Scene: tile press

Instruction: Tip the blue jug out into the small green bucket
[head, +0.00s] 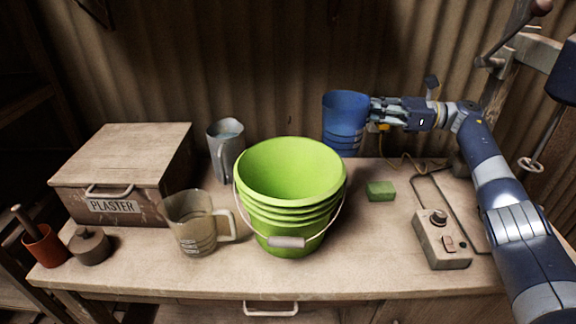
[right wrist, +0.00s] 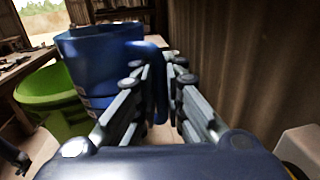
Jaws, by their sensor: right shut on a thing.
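The blue jug (head: 344,122) stands upright at the back of the bench, to the right of and behind the green bucket (head: 290,243). My right gripper (head: 376,110) is shut on the jug's handle, coming from the right. In the right wrist view the jug (right wrist: 98,60) is at the upper left, with its handle between the fingers (right wrist: 160,75). The bucket (right wrist: 48,95) shows left of it there. The bucket is upright with its wire handle down at the front, and its visible inside looks empty. The jug's contents are hidden. My left gripper is not in view.
A grey jug (head: 226,150) stands behind the bucket, and a clear beige jug (head: 190,225) stands to its left. A plaster box (head: 120,160) is at the left. A green block (head: 380,191) and a control box (head: 441,240) with a cable lie to the right.

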